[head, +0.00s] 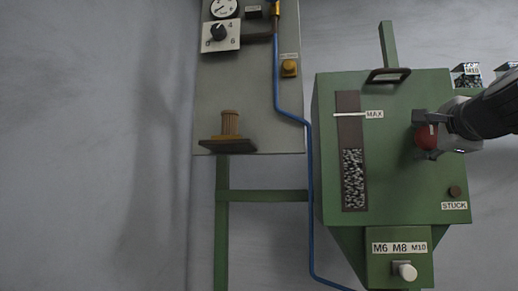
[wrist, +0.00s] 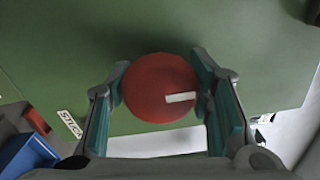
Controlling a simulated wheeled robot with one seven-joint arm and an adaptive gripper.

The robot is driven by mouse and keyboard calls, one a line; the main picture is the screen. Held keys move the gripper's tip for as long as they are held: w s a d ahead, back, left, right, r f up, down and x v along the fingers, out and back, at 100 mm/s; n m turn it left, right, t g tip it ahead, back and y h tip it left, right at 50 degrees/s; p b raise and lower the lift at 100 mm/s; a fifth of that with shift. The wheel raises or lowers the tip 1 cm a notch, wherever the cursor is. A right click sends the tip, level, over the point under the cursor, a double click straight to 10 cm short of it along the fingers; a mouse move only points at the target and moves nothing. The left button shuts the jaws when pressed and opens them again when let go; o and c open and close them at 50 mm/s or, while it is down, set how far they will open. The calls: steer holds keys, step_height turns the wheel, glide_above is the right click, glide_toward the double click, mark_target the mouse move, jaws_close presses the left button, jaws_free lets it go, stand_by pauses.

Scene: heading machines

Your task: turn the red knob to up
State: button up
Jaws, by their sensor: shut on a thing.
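The red knob (head: 425,139) sits on the right part of the green machine's front face (head: 400,180). My gripper (head: 428,122) reaches in from the right and is shut on it. In the wrist view the round knob (wrist: 150,88) is between my two teal-padded fingers, one on each side. Its white pointer mark (wrist: 181,97) lies right of the knob's middle, nearly level in that view. In the head view my fingers partly cover the knob, and its mark cannot be read clearly.
A "STUCK" label (head: 454,205) and a small brown button (head: 454,191) sit below the knob. A level window with a MAX line (head: 350,115) is to the left. A dark handle (head: 388,75) is above. A white selector knob (head: 405,271) is at the bottom. A blue bin (wrist: 25,155) shows lower left.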

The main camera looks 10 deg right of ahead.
steer(key=o, duration=1.1)
steer(key=shift+f, duration=0.1)
steer(key=shift+s, duration=0.1)
steer(key=v, duration=1.1)
steer(key=shift+s+a, duration=0.15)
steer(key=shift+s, duration=0.2)
